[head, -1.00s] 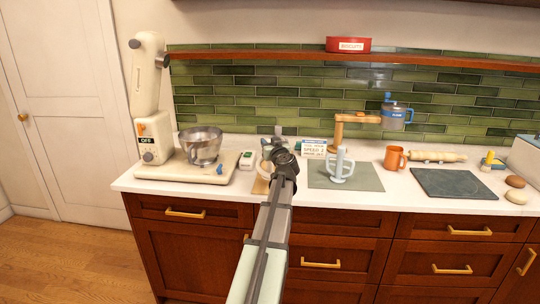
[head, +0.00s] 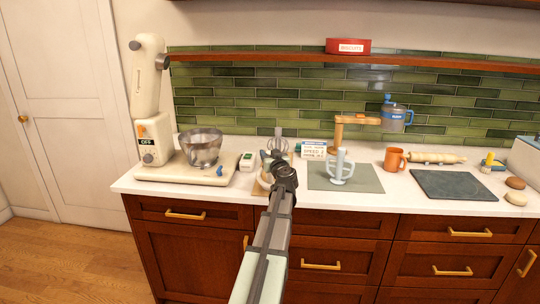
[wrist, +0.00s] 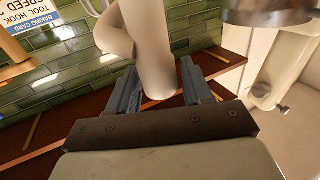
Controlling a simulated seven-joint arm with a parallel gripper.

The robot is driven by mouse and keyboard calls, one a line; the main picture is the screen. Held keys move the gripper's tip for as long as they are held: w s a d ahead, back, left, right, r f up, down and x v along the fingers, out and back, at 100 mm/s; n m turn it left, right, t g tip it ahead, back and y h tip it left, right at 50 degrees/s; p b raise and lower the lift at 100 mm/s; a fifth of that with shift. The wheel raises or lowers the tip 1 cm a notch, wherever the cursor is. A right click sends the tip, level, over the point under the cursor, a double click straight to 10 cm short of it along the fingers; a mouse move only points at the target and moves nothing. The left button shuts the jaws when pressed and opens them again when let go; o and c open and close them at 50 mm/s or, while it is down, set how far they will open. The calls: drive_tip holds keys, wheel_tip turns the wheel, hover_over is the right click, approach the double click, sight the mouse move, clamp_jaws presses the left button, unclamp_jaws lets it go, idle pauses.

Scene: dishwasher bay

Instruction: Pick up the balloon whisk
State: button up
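A grey utensil that looks like the balloon whisk (head: 279,139) stands upright on the counter in the head view, just behind the end of my arm. Its lower part is hidden. My gripper (head: 277,160) is close in front of it; its fingers are hard to make out there. In the wrist view my gripper (wrist: 160,88) has its two grey fingers apart. A smooth cream object (wrist: 153,48) with a rounded end shows between and beyond them; I cannot tell whether they touch it. The whisk is not clear in the wrist view.
A stand mixer with a steel bowl (head: 201,147) is at left, a small white timer-like box (head: 247,161) beside it. To the right are a sign card (head: 313,149), a pale blue tool (head: 341,170) on a grey mat (head: 365,183), a wooden stand (head: 338,130) and an orange mug (head: 394,158).

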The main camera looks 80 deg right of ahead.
drive_tip(key=shift+o, duration=1.2)
drive_tip(key=shift+s+a+r, duration=0.1)
drive_tip(key=shift+a+r, duration=0.05)
drive_tip(key=shift+a, duration=0.05)
drive_tip(key=v, duration=1.1)
drive_tip(key=shift+a, duration=0.3)
